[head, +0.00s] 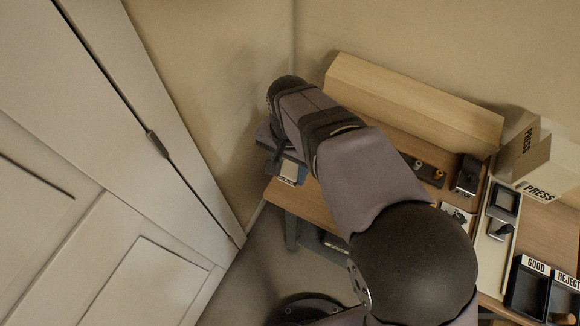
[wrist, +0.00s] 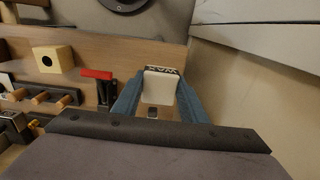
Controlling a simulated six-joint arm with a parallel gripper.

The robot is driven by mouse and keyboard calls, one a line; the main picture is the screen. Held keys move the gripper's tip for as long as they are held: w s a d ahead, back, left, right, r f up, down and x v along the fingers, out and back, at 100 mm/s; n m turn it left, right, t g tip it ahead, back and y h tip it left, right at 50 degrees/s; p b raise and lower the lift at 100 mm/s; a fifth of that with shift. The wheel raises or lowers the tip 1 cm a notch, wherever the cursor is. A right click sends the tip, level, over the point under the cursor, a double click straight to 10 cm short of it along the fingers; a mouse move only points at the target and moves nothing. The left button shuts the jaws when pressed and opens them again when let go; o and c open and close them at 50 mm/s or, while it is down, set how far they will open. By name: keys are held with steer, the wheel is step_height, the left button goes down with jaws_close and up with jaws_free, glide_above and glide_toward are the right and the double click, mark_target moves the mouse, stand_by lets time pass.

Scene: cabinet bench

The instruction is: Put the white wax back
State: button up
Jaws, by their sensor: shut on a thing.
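The white wax (wrist: 160,88) is a pale block between the two blue fingers of my gripper (wrist: 158,104) in the wrist view. A dark-lettered WAX label shows along its top edge there. My gripper is shut on it. In the head view my gripper (head: 284,164) is at the left end of the bench (head: 310,202), beside the wall corner. The wax also shows there as a small pale patch (head: 289,171), partly covered by the gripper. I cannot tell whether the wax touches the bench.
A long wooden block (head: 410,100) lies along the back wall. A PRESS box (head: 540,165), a GOOD tray (head: 527,290) and a REJECT tray (head: 563,300) stand at the right. A red-handled clamp (wrist: 97,75) and a yellow holed block (wrist: 53,59) are near the gripper. A white door (head: 105,190) is left.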

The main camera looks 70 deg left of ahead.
mark_target(290, 189)
steer(key=shift+f+b, duration=0.85)
steer(key=shift+f, duration=0.95)
steer(key=shift+p, duration=0.5)
steer(key=shift+f, duration=1.95)
stand_by(3.2)
steer(key=o, duration=1.1)
steer(key=shift+o, duration=0.4)
